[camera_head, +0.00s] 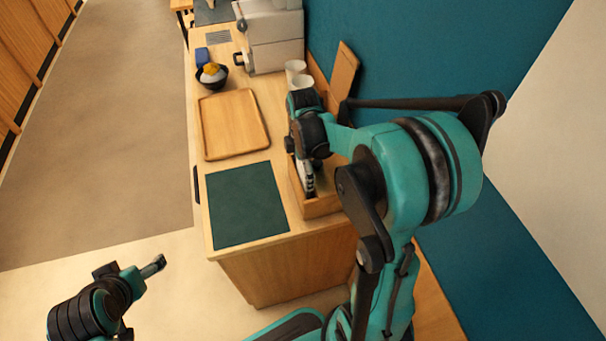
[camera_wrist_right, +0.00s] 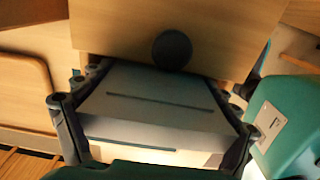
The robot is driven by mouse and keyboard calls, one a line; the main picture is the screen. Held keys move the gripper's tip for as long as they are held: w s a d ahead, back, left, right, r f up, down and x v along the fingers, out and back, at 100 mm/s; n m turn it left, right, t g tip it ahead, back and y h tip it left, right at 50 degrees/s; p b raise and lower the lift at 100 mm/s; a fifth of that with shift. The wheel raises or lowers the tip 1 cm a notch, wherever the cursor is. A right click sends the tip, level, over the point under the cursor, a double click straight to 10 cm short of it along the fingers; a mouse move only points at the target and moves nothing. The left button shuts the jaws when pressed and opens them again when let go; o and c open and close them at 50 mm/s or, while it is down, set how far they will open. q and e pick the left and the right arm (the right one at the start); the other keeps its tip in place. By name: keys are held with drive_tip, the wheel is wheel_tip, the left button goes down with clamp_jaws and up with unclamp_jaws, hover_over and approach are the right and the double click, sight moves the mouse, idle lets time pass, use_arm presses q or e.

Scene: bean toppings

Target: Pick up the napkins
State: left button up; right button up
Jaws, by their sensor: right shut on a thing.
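The napkins (camera_wrist_right: 150,108) show in the right wrist view as a pale, flat stack with thin dark lines across it. My right gripper (camera_wrist_right: 152,135) has a finger on each side of the stack and is shut on it. In the head view, my right gripper (camera_head: 308,180) points down at the wooden caddy (camera_head: 322,208) on the counter, and a white bit of the napkins shows beside its finger. The arm hides much of the caddy. My left gripper (camera_head: 135,272) is at the lower left, over the floor and away from the counter; its jaw state is unclear.
A dark green mat (camera_head: 246,205) and an empty wooden tray (camera_head: 233,122) lie left of the caddy. Behind are a black bowl (camera_head: 212,76) with yellow contents, a blue item (camera_head: 202,55), white cups (camera_head: 295,69) and a coffee machine (camera_head: 275,38). A teal wall (camera_head: 420,50) stands at right.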

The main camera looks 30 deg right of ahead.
wheel_tip(320, 180, up, 14)
drive_tip(key=p, duration=0.4)
drive_tip(key=shift+r, duration=0.25)
wheel_tip(320, 180, up, 13)
drive_tip(key=p, duration=1)
